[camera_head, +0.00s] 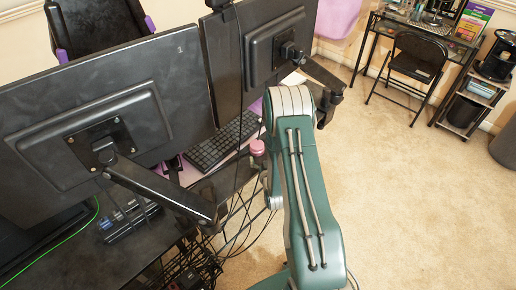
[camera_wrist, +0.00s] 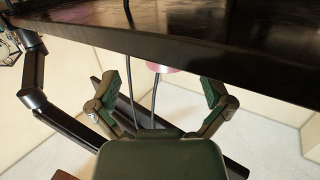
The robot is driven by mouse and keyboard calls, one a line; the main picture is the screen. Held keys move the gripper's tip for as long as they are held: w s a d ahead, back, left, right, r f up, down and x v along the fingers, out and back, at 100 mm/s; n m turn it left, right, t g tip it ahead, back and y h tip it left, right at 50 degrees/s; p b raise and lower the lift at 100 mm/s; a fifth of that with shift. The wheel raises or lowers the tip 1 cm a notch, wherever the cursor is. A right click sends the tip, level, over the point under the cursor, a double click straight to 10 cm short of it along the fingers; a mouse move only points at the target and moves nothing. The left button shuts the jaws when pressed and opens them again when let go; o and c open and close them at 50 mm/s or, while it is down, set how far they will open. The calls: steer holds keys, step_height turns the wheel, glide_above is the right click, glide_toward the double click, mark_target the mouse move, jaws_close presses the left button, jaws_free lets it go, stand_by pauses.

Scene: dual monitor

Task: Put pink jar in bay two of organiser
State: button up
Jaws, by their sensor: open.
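A small round pink thing (camera_head: 258,147), which may be the pink jar, shows by the desk edge, just left of my green arm in the head view. Its lower part looks dark, and I cannot tell what it rests on. In the wrist view, a pink shape (camera_wrist: 161,67) shows below the dark desk edge, beyond the fingers; I cannot tell if it is the same thing. My gripper (camera_wrist: 157,92) is open, its two fingers wide apart with nothing held between them. The head view does not show the gripper clearly.
Two black monitors (camera_head: 95,120) (camera_head: 262,50) on arms stand over the dark desk (camera_head: 50,255). A keyboard (camera_head: 222,142) lies behind them, and cables hang near my arm. The dark desk edge (camera_wrist: 200,45) crosses above the fingers. Carpet (camera_head: 420,200) at right is clear.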

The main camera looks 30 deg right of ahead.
mark_target(259, 150)
steer(key=w, duration=0.5)
steer(key=shift+a+f, duration=0.1)
steer(key=shift+f, duration=0.05)
steer(key=shift+w, duration=0.35)
steer(key=shift+w+d+f, duration=0.1)
steer(key=shift+d, duration=0.5)
steer(key=shift+a, duration=0.1)
steer(key=c, duration=1)
steer(key=shift+a, duration=0.25)
steer(key=shift+c, duration=0.3)
steer(key=shift+d+r, duration=0.2)
steer(key=shift+r, duration=0.25)
steer(key=f+v, duration=0.3)
steer(key=v, duration=1.5)
steer(key=w+a+r+n+y, duration=0.1)
steer(key=w+a+r, duration=0.1)
steer(key=w+a, duration=0.1)
steer(key=w+a+r+n+y, duration=0.1)
steer(key=w+a+r, duration=0.1)
steer(key=a, duration=0.3)
steer(key=w+a+r+y, duration=0.2)
steer(key=w+a+r, duration=0.1)
steer(key=w+a, duration=0.2)
steer(key=shift+n, duration=0.4)
